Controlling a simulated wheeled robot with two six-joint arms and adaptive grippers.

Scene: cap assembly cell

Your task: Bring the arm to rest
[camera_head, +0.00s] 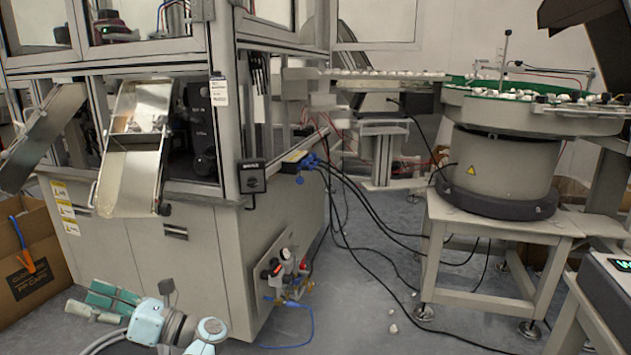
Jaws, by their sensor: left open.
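My left gripper (86,299) is low in the head view at the left, with green and grey fingers that point left. It is open, and I see nothing between the fingers. My light blue and grey wrist joins it from the bottom edge. The gripper appears in front of the assembly machine's grey lower cabinet (135,255), apart from it as far as I can tell. My right gripper is not in view.
A cardboard box (35,265) stands at the left edge. Two metal chutes (128,180) slope out of the machine. A bowl feeder (500,165) stands on a table at the right. Black cables (375,235) trail over the floor. Grey floor (380,310) is open in the middle.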

